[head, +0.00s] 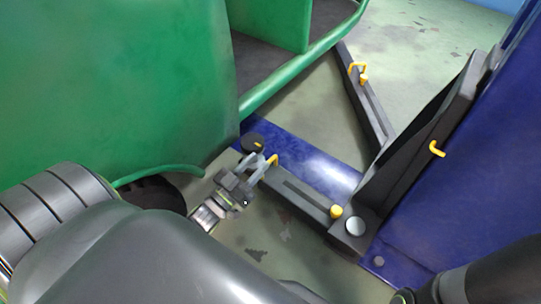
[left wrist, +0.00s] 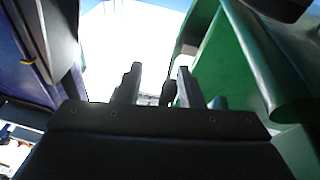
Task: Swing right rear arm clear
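The near dark grey lift arm (head: 305,200) runs left from its pivot at the foot of the blue post, with its round pad (head: 252,142) at the far end beside the green vehicle. A yellow handle (head: 273,160) stands near the pad end. My left gripper (head: 262,163) is at this handle, its two fingers apart; I cannot tell whether they touch it. In the left wrist view the fingers (left wrist: 155,85) also stand apart, with no yellow handle visible between them. My right gripper is out of view. A second lift arm (head: 368,100) reaches under the vehicle farther back.
The green vehicle (head: 110,90) fills the left, its lower edge close to my left gripper. The blue post (head: 480,170) stands at the right with a dark slanted brace (head: 425,130). Bare floor (head: 265,240) lies in front of the near lift arm.

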